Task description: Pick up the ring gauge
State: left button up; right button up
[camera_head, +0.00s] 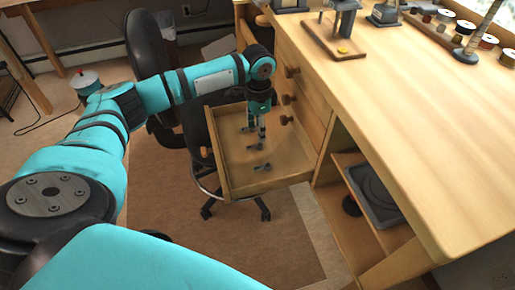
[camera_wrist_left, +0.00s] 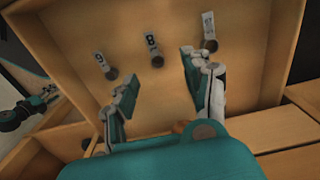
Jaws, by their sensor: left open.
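Three small dark pieces lie in the open wooden drawer (camera_head: 232,181), each with a pale tag in the left wrist view. One tag looks like a 9 (camera_wrist_left: 105,66), the middle one like an 8 (camera_wrist_left: 152,50), and the third (camera_wrist_left: 209,32) is hard to read. I cannot tell which is the ring gauge. In the head view, the nearest piece (camera_head: 262,167) lies toward the drawer front. My left gripper (camera_head: 262,132) points down into the drawer. Its fingers (camera_wrist_left: 157,78) are apart and empty, with the middle piece showing beyond the gap. My right gripper is not in view.
The drawer's walls stand around my left gripper. The wooden workbench (camera_head: 420,120) is at the right, with spools (camera_head: 466,28) and a small stand on it. A black chair (camera_head: 150,60) stands behind my left arm. An open shelf (camera_head: 375,195) is below the bench top.

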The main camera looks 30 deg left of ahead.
aim_at(255, 147)
pick_arm(q)
jog(key=shift+s+d+f+b, duration=0.1)
jog(key=shift+f+b, duration=0.25)
jog(key=shift+f, duration=1.2)
jog(key=shift+s+d+f+b, duration=0.1)
jog(key=shift+f+b, duration=0.25)
jog(key=shift+f, duration=1.2)
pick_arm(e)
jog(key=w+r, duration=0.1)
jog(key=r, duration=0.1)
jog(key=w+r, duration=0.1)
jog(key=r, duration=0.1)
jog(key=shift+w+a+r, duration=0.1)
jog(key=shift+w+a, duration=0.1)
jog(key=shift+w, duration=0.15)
pick_arm(q)
jog(key=shift+c, duration=0.4)
jog(key=c, duration=0.8)
